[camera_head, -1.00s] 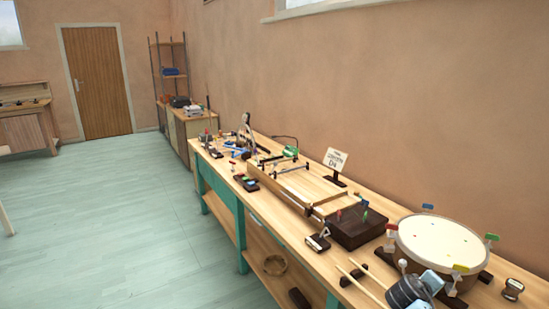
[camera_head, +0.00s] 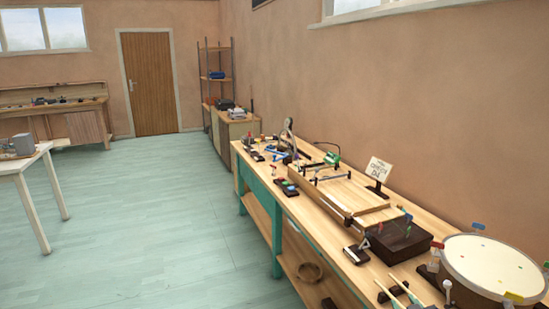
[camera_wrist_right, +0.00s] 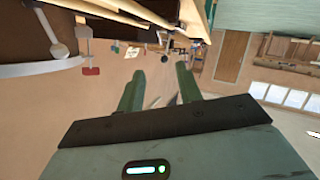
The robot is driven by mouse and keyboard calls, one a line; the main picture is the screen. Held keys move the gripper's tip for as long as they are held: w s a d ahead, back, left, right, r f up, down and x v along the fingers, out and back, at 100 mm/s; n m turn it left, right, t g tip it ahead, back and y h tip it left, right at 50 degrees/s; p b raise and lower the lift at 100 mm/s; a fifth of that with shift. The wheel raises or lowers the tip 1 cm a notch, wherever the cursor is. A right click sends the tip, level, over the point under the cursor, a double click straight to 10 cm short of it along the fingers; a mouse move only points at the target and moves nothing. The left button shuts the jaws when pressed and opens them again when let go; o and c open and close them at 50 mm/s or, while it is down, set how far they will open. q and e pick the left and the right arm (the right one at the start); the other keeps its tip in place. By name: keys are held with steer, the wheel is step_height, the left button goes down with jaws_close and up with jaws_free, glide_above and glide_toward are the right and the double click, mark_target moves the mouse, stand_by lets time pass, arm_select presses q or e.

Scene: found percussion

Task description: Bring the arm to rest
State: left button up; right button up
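My right gripper (camera_wrist_right: 159,68) shows in the right wrist view. Its two green-grey fingers stand apart with nothing between them. The tips point past the bench toward the far part of the room. In the head view I cannot clearly make out this gripper at the bottom edge. My left gripper is in neither view.
A long wooden bench (camera_head: 345,256) with teal legs runs along the right wall. It bears a drum (camera_head: 495,265), a dark block (camera_head: 400,240), a sign (camera_head: 380,170) and sticks (camera_head: 400,293). A white table (camera_head: 22,164) stands left. The floor between is clear.

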steer(key=s+a+f+g+y, duration=0.15)
steer(key=s+a+f, duration=0.35)
steer(key=s+f, duration=0.5)
steer(key=s+a+f+g, duration=0.1)
steer(key=s+a, duration=0.2)
steer(key=s, duration=0.6)
steer(key=s+a+f+g+y, duration=0.1)
steer(key=s+a+f, duration=0.1)
steer(key=s, duration=0.8)
steer(key=s+a+f+m+g, duration=0.1)
steer(key=s+a, duration=0.3)
steer(key=s, duration=0.6)
steer(key=shift+s+a+f+g, duration=0.25)
steer(key=shift+a+f+g, duration=0.15)
steer(key=shift+f+g, duration=0.25)
steer(key=shift+f, duration=0.1)
